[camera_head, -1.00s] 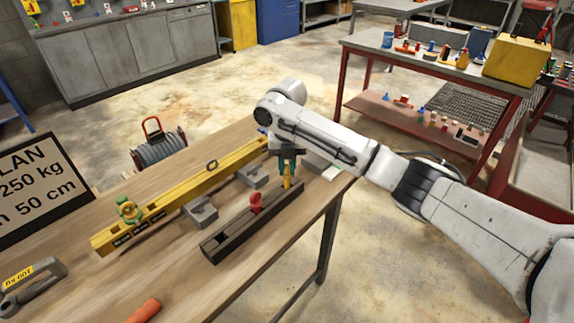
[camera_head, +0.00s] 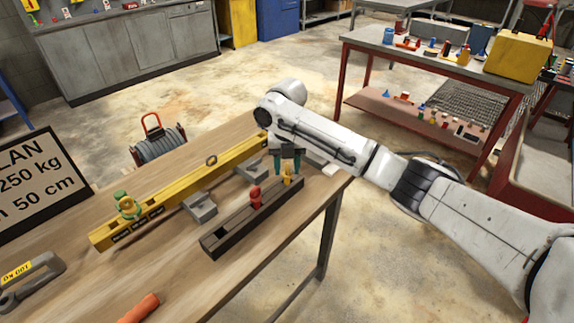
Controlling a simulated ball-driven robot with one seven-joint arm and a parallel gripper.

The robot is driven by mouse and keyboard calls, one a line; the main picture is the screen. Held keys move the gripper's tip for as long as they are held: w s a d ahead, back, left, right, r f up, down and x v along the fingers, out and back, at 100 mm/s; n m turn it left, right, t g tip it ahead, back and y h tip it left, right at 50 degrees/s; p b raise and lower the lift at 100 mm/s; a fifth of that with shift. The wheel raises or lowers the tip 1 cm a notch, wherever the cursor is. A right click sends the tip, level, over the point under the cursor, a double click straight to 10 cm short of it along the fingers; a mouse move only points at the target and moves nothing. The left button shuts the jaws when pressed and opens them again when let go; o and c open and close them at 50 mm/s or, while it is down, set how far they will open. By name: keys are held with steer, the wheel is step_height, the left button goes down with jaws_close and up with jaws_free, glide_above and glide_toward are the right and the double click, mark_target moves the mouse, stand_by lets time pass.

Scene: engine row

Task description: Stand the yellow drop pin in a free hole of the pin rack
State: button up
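The yellow drop pin (camera_head: 288,174) stands upright at the far right end of the dark pin rack (camera_head: 232,234), its lower part hidden in the rack. My gripper (camera_head: 287,168) is directly over it, with its teal fingers spread to either side of the pin's top and apart from it. A red pin (camera_head: 255,197) stands in the rack to the left of the yellow one. A dark open hole (camera_head: 221,234) shows near the rack's near left end.
A long yellow beam (camera_head: 185,191) with a green and yellow fitting (camera_head: 127,206) lies behind the rack. Grey blocks (camera_head: 201,209) sit between them. A grey shackle (camera_head: 30,281) and an orange object (camera_head: 139,308) lie at the near left. The wooden tabletop (camera_head: 190,265) is clear in front of the rack.

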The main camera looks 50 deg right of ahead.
steer(key=shift+o, duration=0.3)
steer(key=shift+r, duration=0.1)
step_height(320, 180, up, 11)
steer(key=b, duration=0.1)
steer(key=shift+f, duration=0.2)
stand_by(0.6)
